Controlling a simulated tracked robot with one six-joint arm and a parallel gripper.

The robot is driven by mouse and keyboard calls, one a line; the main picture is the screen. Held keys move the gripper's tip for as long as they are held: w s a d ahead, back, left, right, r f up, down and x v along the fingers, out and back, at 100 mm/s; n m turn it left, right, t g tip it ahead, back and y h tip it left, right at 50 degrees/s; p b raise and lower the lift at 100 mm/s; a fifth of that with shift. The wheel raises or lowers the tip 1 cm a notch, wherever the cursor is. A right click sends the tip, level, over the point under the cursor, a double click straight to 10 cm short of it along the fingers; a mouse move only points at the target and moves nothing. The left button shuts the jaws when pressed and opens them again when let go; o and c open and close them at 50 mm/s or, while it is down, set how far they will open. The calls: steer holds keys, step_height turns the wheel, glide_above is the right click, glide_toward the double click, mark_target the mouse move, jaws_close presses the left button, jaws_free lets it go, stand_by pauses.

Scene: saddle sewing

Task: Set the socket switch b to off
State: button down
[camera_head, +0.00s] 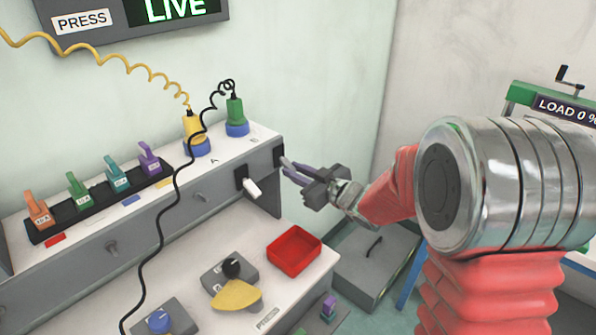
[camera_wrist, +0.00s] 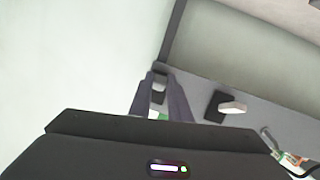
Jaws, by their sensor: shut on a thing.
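Socket switch b (camera_head: 279,156) is on the grey front face of the bench's upper box, near its right end, below the label B. Mostly its dark plate shows in the head view. My gripper (camera_head: 286,166) reaches it from the right, its purple-grey fingers at the switch. In the wrist view the fingers (camera_wrist: 161,82) are shut on the pale lever of socket switch b (camera_wrist: 159,86). The fingers partly hide the lever, so its setting is unclear. The similar switch below label A (camera_head: 250,187) has a white lever tilted down and outward; it also shows in the wrist view (camera_wrist: 229,107).
A yellow plug (camera_head: 193,128) and a green plug (camera_head: 235,112) stand in blue sockets on top, with coiled cords. A red tray (camera_head: 294,251) and a yellow-handled knob (camera_head: 236,294) are on the lower shelf.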

stand_by(0.4)
steer(key=c, duration=1.6)
jaws_free()
steer(key=shift+c, duration=0.2)
steer(key=v, duration=1.3)
steer(key=shift+s+d, duration=0.25)
steer(key=shift+s, duration=0.05)
steer(key=shift+f, duration=0.1)
